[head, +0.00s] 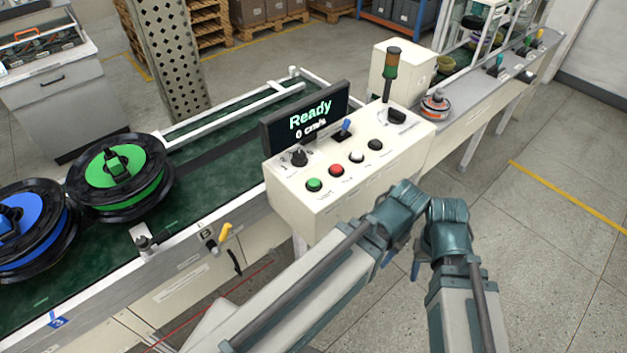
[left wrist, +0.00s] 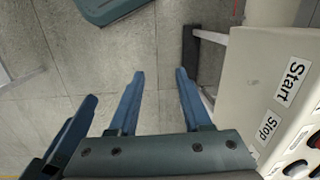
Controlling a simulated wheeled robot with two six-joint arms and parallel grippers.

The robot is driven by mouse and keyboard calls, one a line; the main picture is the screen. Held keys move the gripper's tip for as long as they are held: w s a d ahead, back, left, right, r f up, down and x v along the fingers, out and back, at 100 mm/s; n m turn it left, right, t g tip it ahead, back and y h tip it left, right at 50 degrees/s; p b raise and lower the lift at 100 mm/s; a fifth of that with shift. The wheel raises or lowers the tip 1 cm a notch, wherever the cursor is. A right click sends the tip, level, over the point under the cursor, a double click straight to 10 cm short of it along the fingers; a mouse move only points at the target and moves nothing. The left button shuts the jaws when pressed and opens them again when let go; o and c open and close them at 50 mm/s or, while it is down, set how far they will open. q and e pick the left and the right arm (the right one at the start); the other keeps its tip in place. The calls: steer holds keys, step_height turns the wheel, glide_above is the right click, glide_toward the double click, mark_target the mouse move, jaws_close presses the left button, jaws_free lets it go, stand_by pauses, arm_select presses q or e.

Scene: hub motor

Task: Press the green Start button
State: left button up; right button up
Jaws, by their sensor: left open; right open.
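The green Start button (head: 314,184) is on the front left of the cream control box (head: 300,215), beside a red button (head: 336,169). Nothing covers it in the head view. The left wrist view shows the Start label (left wrist: 290,82) at the right, but the green button is not visible there. My left gripper (left wrist: 158,75) is open and empty, over the floor beside the box. In the head view its arm reaches to the right of the box and mostly hides its fingers. My right gripper (head: 416,266) is open, pointing down right of the left one, partly hidden, apart from the box.
A white button (head: 357,156) and a black button (head: 375,144) continue the row. A display (head: 308,118) reading "Ready" and "0 cm/s" stands behind. A signal tower (head: 390,72) rises at the back. Spools (head: 122,180) lie on the left conveyor. Floor at right is clear.

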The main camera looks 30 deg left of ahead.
arm_select(q)
jaws_close()
stand_by(1.4)
